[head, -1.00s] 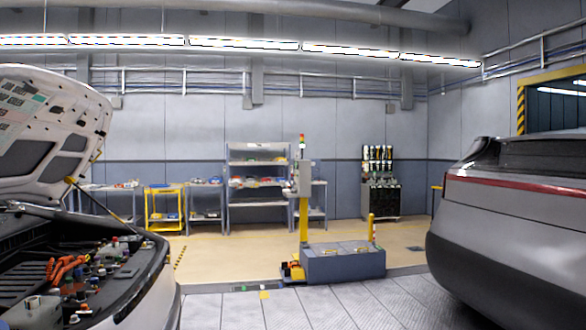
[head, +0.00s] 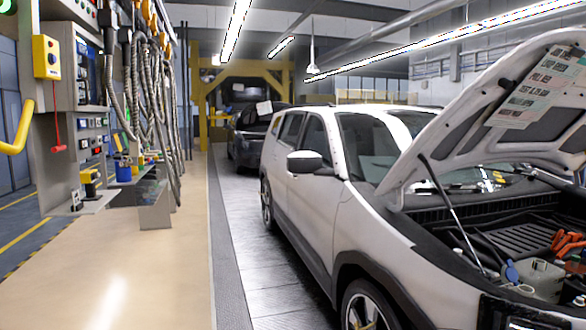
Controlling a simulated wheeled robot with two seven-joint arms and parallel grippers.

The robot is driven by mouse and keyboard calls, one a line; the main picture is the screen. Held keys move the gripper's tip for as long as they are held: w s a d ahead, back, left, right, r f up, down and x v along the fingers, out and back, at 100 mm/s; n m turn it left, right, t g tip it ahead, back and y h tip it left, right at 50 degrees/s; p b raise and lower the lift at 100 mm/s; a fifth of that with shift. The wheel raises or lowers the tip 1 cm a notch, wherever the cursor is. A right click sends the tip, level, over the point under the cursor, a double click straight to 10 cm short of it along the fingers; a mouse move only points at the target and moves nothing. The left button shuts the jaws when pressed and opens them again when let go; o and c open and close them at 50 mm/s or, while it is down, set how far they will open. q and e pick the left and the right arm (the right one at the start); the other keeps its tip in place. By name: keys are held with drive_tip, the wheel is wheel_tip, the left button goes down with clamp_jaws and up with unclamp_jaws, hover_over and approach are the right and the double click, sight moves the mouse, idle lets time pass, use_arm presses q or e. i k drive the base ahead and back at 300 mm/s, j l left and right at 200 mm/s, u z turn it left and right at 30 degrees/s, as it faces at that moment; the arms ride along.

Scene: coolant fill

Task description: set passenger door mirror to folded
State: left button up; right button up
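A door mirror (head: 305,162) with a pale and dark housing is on the near side of a white car (head: 330,190), at the front door by the windshield pillar. It juts out from the door toward the left, so it looks unfolded. The door mirror on the car's other side cannot be made out. Neither of my grippers is in view.
The car's hood (head: 520,110) is propped open over the engine bay (head: 510,250). A clear tan walkway (head: 130,270) runs along the car's left. A wall of hanging hoses (head: 150,110) and equipment with a small shelf (head: 85,200) borders it. A dark car (head: 248,135) stands behind.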

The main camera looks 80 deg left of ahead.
sight(299, 162)
drive_tip(key=u, duration=2.5)
drive_tip(key=i+j+z, duration=0.15)
drive_tip(key=i+j, duration=0.2)
drive_tip(key=i, duration=0.25)
drive_tip(key=i+j+z, duration=0.2)
drive_tip(key=i+j, duration=0.2)
drive_tip(key=i, duration=0.2)
drive_tip(key=i+j+z, duration=0.15)
drive_tip(key=i+j, duration=0.3)
drive_tip(key=i, duration=0.15)
drive_tip(key=i+j+z, duration=0.2)
drive_tip(key=i+j, duration=0.35)
drive_tip(key=i+j+z, duration=0.15)
drive_tip(key=i+j, duration=0.3)
drive_tip(key=j, duration=0.2)
drive_tip(key=i+j+z, duration=0.2)
drive_tip(key=i+j, duration=0.3)
drive_tip(key=j, duration=0.2)
